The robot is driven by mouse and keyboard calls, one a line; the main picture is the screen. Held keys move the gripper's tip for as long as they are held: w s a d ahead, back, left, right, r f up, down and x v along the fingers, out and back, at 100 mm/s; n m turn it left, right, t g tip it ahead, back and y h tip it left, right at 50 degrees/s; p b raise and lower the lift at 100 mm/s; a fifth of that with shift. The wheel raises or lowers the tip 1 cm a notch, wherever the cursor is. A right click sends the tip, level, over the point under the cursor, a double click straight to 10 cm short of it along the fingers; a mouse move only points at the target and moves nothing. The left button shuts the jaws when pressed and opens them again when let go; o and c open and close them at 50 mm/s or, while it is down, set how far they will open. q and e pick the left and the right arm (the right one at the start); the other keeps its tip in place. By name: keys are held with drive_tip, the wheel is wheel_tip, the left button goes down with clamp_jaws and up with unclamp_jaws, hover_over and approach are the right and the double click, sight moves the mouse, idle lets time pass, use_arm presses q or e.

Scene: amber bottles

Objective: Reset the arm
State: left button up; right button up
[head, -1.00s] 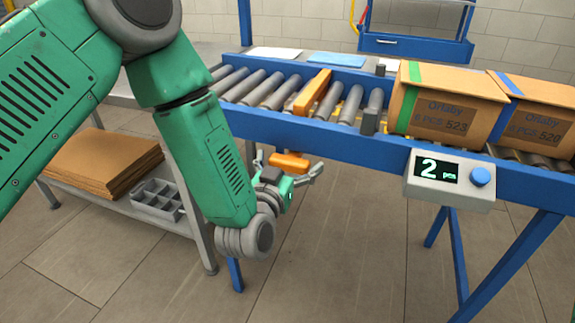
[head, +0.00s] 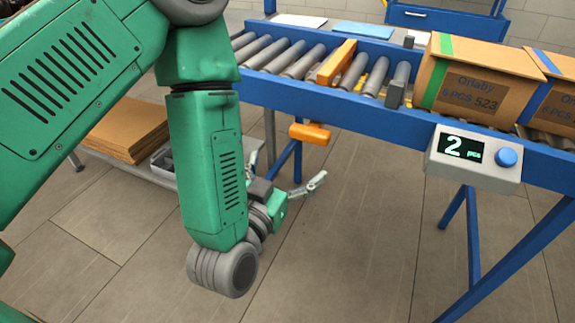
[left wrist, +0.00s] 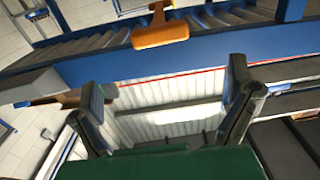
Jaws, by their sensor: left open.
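My left arm comes in from the left in the head view, green with grey joints. Its left gripper (head: 290,180) is open and empty, in the air in front of the blue roller conveyor (head: 300,100) and below its rail. The two spread fingers also show in the left wrist view (left wrist: 168,100), with nothing between them. My right gripper is not in view.
Two cardboard boxes (head: 477,85) stand on the conveyor at the right. A counter box (head: 472,158) reading 2 hangs on the rail. An orange handle (head: 311,133) sticks out below the rail, near my left gripper. Flat cardboard (head: 125,128) lies on a low shelf behind my arm.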

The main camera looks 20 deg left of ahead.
use_arm(q)
drive_tip(key=s+a+f+g+p, duration=0.2)
drive_tip(key=s+f+g+p, duration=0.15)
drive_tip(key=f, duration=0.25)
drive_tip(key=s+a+f+g+p, duration=0.2)
drive_tip(key=s+f+g, duration=0.2)
drive_tip(key=f+g, duration=0.15)
drive_tip(key=s+a+f+g+p, duration=0.2)
drive_tip(key=s+a+g, duration=0.1)
drive_tip(key=s, duration=0.5)
drive_tip(key=s+a+f+g+p, duration=0.2)
drive_tip(key=s+a+f+g, duration=0.1)
drive_tip(key=s, duration=0.5)
drive_tip(key=shift+s+a+f+g+y, duration=0.35)
drive_tip(key=shift+a+g, duration=0.2)
drive_tip(key=shift+g, duration=0.65)
drive_tip(key=shift+r, duration=0.1)
